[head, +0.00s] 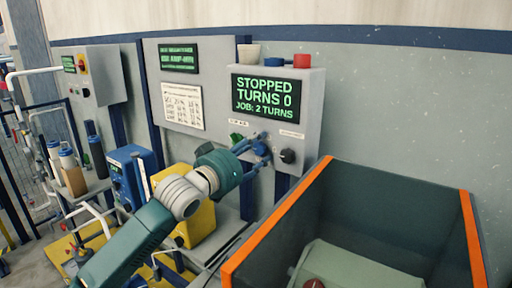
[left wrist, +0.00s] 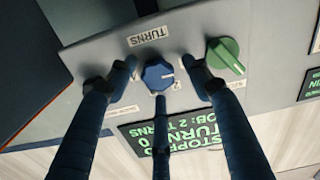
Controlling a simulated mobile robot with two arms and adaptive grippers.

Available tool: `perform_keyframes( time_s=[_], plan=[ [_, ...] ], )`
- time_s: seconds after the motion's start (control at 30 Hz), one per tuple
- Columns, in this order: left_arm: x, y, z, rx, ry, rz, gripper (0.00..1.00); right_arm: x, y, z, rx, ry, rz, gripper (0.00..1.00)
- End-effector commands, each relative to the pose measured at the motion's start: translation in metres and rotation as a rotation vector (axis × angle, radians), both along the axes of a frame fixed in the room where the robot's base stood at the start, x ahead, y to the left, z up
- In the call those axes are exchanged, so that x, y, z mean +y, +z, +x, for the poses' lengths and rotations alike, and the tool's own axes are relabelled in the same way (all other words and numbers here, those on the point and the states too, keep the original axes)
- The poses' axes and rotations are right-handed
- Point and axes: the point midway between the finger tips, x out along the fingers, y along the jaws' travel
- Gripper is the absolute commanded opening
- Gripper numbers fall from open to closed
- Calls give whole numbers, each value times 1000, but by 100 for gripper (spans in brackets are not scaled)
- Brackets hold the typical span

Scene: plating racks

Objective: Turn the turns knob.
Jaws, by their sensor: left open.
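The turns knob is a blue ribbed knob (left wrist: 158,76) with a white pointer mark, on the grey control panel under an upside-down TURNS label (left wrist: 148,36) in the left wrist view. In the head view the blue knob (head: 262,148) is partly covered by my fingers. My left gripper (head: 255,143) is open in front of the panel. In the left wrist view its fingers (left wrist: 160,72) stand around the knob, two at its sides and one below; I cannot tell whether any touches it. The panel display (head: 264,98) reads STOPPED, TURNS 0, JOB: 2 TURNS.
A green knob (left wrist: 226,57) sits close beside the turns knob, near one finger. A black knob (head: 288,156) is on its other side. A red button (head: 302,61) tops the panel box. An orange-rimmed bin (head: 283,222) stands below right; a yellow container (head: 200,222) stands below the arm.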

Motion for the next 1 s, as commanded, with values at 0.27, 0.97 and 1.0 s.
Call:
perform_keyframes(
  time_s=[0.27,0.97,1.0],
  plan=[
    [-2,0,2,-1,-1,1,50,1,0,0,0,0,1,40],
    [0,3,2,-52,2,76,6,1,8,0,0,0,2,40],
    [0,3,2,-66,3,96,6,1,9,0,0,0,2,40]
  ],
)
